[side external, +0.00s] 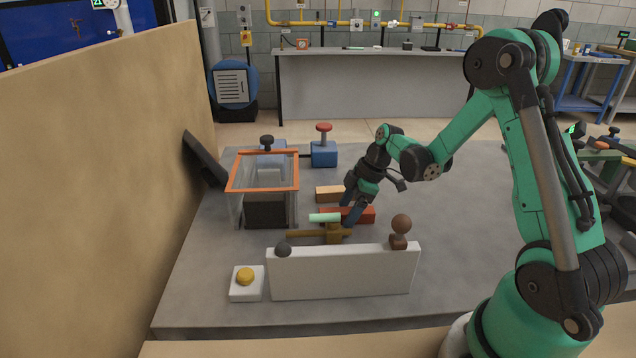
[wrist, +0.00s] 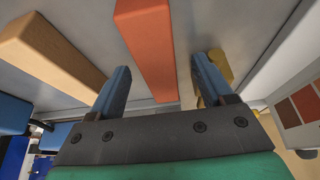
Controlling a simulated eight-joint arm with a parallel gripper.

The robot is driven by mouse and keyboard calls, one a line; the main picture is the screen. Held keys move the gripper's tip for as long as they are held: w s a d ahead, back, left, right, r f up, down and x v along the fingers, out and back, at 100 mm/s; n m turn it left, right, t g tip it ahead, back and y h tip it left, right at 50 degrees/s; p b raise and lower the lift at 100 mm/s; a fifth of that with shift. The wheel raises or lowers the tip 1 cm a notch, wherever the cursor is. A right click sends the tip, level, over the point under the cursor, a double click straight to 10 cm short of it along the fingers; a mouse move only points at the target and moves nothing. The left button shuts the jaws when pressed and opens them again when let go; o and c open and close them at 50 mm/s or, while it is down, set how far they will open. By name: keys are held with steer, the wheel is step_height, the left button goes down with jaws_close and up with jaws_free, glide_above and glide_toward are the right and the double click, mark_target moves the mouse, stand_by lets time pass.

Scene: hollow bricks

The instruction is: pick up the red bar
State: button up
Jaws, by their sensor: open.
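The red bar (side external: 367,215) lies on the grey table in the side external view, partly hidden behind my gripper's fingers. In the wrist view the red bar (wrist: 146,45) runs between my two open fingers, nearer the left one. My gripper (side external: 348,210) points down at the bar and is open. In the wrist view the gripper (wrist: 161,66) has nothing clamped between its blue fingers. I cannot tell how far the fingertips are above the table.
A tan wooden bar (side external: 329,194) lies behind the red bar. A mint bar (side external: 324,217) and a brown piece (side external: 308,234) are in front. A white wall (side external: 340,275) stands nearer the camera. A clear orange-rimmed bin (side external: 233,205) stands left. The table at right is clear.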

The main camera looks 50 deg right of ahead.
mark_target(349, 210)
jaws_close()
stand_by(0.3)
step_height(349, 210, up, 20)
stand_by(0.6)
